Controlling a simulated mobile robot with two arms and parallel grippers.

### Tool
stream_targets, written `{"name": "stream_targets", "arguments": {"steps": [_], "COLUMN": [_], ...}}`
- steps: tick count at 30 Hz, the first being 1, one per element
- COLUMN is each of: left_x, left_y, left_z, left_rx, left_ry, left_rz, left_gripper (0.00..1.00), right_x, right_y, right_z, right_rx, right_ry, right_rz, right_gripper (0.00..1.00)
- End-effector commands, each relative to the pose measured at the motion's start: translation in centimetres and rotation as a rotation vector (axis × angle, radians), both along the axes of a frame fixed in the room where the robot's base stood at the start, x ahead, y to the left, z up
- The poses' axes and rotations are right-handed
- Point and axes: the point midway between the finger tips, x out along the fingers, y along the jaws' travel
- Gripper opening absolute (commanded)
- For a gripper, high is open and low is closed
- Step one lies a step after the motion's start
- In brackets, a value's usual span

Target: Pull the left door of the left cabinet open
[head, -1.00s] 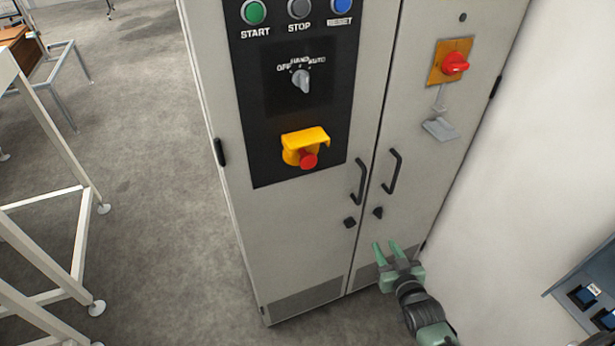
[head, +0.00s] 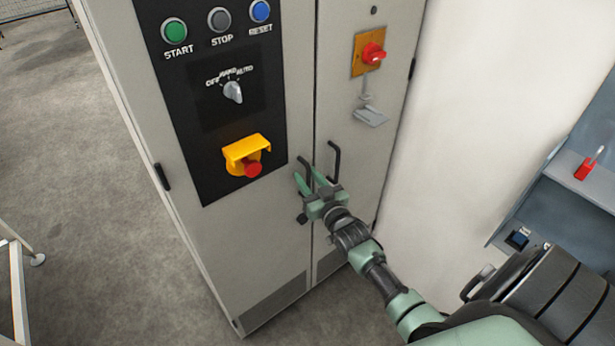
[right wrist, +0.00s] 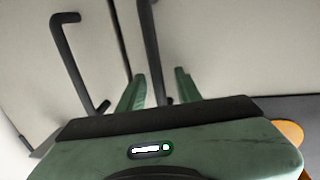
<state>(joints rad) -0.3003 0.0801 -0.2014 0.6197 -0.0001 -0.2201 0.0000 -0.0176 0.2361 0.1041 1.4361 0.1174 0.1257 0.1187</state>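The left cabinet (head: 215,235) has two pale doors. The left door (head: 250,225) carries a dark control panel and looks closed. Its black bar handle (head: 303,161) is partly hidden by my right gripper (head: 306,174), which is open in front of it, fingers pointing up at the door. In the right wrist view the left door's handle (right wrist: 150,45) runs down between the two open fingers (right wrist: 160,90) as seen; I cannot tell whether they touch it. The right door's handle (head: 335,160) is just to the right and also shows in the right wrist view (right wrist: 77,65). My left gripper is out of view.
A yellow-shrouded emergency stop (head: 246,153) sticks out of the left door. A red switch (head: 373,53) and a grey bracket (head: 370,116) are on the right door. A pale wall (head: 470,120) stands to the right. The floor (head: 90,200) left of the cabinet is mostly clear.

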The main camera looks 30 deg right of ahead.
Motion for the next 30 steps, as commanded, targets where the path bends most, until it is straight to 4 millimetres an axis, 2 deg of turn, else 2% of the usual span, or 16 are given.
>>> {"name": "stream_targets", "arguments": {"steps": [6, 9, 10, 30], "left_x": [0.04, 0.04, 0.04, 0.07], "left_y": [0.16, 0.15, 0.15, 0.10], "left_z": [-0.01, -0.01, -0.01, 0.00], "left_rx": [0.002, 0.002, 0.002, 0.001], "left_ry": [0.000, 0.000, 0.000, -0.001], "left_rz": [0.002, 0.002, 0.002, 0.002], "left_gripper": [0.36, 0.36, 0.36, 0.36], "right_x": [0.02, 0.02, 0.01, -0.01], "right_y": [-0.01, -0.01, -0.01, -0.01], "right_z": [-0.04, -0.04, -0.04, -0.06], "right_rx": [0.000, 0.000, -0.001, 0.000], "right_ry": [0.000, 0.001, 0.001, 0.001], "right_rz": [0.000, 0.000, 0.000, 0.000], "right_gripper": [0.34, 0.06, 0.00, 0.00]}}
